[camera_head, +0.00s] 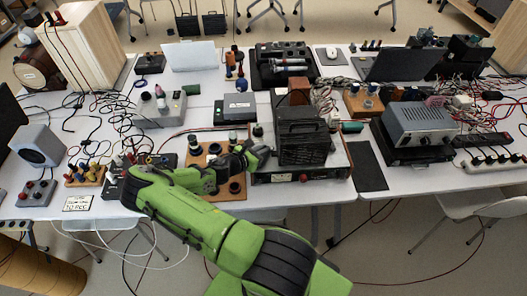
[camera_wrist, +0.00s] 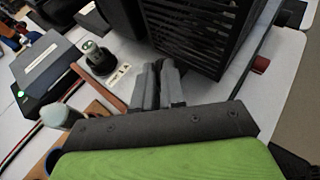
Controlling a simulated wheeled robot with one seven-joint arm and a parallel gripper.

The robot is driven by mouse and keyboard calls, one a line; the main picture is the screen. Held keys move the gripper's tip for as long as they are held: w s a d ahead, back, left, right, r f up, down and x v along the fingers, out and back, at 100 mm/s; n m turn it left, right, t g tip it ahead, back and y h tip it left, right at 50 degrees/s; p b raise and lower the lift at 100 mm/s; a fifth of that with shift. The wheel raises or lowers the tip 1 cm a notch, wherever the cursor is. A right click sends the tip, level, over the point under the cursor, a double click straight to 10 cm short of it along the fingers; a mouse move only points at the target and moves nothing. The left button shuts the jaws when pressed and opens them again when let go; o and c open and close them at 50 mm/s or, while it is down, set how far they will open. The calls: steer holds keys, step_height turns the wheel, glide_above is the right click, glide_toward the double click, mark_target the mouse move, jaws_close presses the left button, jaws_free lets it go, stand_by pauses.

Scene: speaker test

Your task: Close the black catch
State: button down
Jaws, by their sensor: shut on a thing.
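My gripper (camera_head: 250,154) is at the left side of a black vented box (camera_head: 302,142) on the table. In the wrist view, the two grey fingers of my gripper (camera_wrist: 160,68) stand close together beside the box's slatted face (camera_wrist: 205,30). They are shut on a small dark part, mostly hidden between them. I cannot tell whether this part is the black catch. The catch does not show clearly elsewhere, and its position cannot be read.
The black box stands on a flat device with a red knob (camera_head: 303,178). A brown wooden board with round sockets (camera_head: 226,190) lies under my arm. A round-based post (camera_wrist: 98,58) stands just left of the fingers. Cables and instruments crowd the table.

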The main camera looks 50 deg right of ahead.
steer(key=m+g+b, duration=0.1)
steer(key=m+g, duration=0.1)
steer(key=m+g+y+b, duration=0.1)
steer(key=g+b, duration=0.1)
steer(key=w+m+g+y+b, duration=0.1)
steer(key=m+b, duration=0.1)
steer(key=shift+d+f+m+g, duration=0.15)
steer(key=shift+d+m+g, duration=0.15)
steer(key=shift+g, duration=0.1)
steer(key=shift+w+d+m+g+y+b, duration=0.1)
steer(key=shift+m+g+y+b, duration=1)
steer(key=shift+m+g+b, duration=0.4)
steer(key=shift+r, duration=0.2)
steer(key=c, duration=1.2)
jaws_free()
steer(key=v, duration=1.5)
steer(key=shift+w+r+b, duration=0.25)
steer(key=shift+w+b, duration=0.05)
